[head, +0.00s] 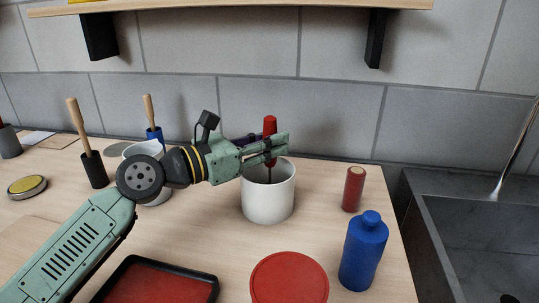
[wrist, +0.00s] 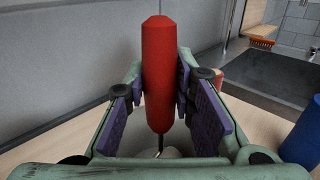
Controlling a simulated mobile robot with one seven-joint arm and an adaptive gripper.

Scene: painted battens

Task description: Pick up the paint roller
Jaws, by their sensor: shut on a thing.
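The paint roller shows as a red handle (head: 270,125) with a thin metal rod below it. It stands roughly upright in a white pot (head: 268,203), and its lower end is hidden inside the pot. My gripper (head: 268,149) reaches in from the left above the pot rim and is shut on the handle. In the wrist view the red handle (wrist: 158,70) stands between the purple finger pads of my gripper (wrist: 160,85), with the rod going down into the pot.
A red cylinder (head: 353,190), a blue bottle (head: 363,252) and a round red lid (head: 289,279) stand to the right and front. A paint tray (head: 165,284) lies in front. A sink (head: 480,235) is at right. A shelf (head: 240,7) hangs above.

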